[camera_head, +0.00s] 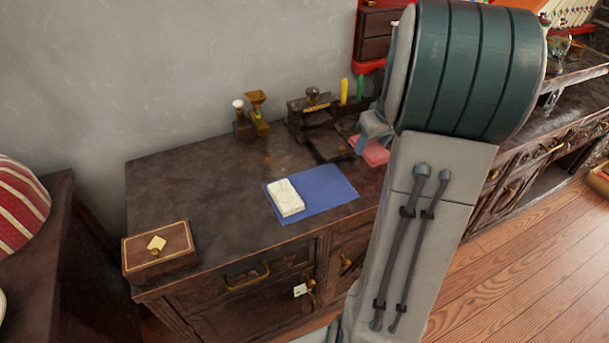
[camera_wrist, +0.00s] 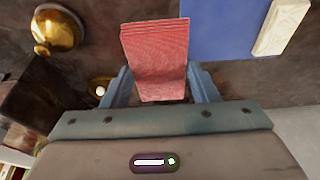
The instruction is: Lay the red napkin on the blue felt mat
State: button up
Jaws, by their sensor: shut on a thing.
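The red napkin (camera_wrist: 158,55) is a folded red cloth held between the two fingers of my gripper (camera_wrist: 160,88) in the wrist view. In the head view the napkin (camera_head: 375,152) shows beside my gripper (camera_head: 367,143), partly hidden by my arm. The blue felt mat (camera_head: 335,190) lies on the dark cabinet top, left of and nearer than the napkin. In the wrist view the mat (camera_wrist: 215,30) is just right of the napkin. A folded white cloth (camera_head: 286,197) lies on the mat's left part and also shows in the wrist view (camera_wrist: 281,26).
A lidded wooden box (camera_head: 157,250) stands at the cabinet's front left corner. A small brass grinder (camera_head: 257,112) and a dark wooden stand (camera_head: 312,115) are at the back. The cabinet top (camera_head: 195,190) left of the mat is clear. A brass round object (camera_wrist: 57,30) is near my gripper.

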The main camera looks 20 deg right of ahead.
jog(key=b, duration=0.1)
send_over(321, 185)
jog(key=s, duration=0.1)
notch_tip(321, 185, down, 7)
jog(key=shift+s+d+r, duration=0.1)
jog(key=shift+s, duration=0.05)
jog(key=shift+f+b, duration=0.55)
jog(key=shift+f, duration=1.5)
jog(key=shift+f, duration=0.1)
jog(key=shift+f, duration=0.15)
jog(key=o, duration=1)
jog(key=shift+c, duration=0.2)
jog(key=shift+r, duration=0.25)
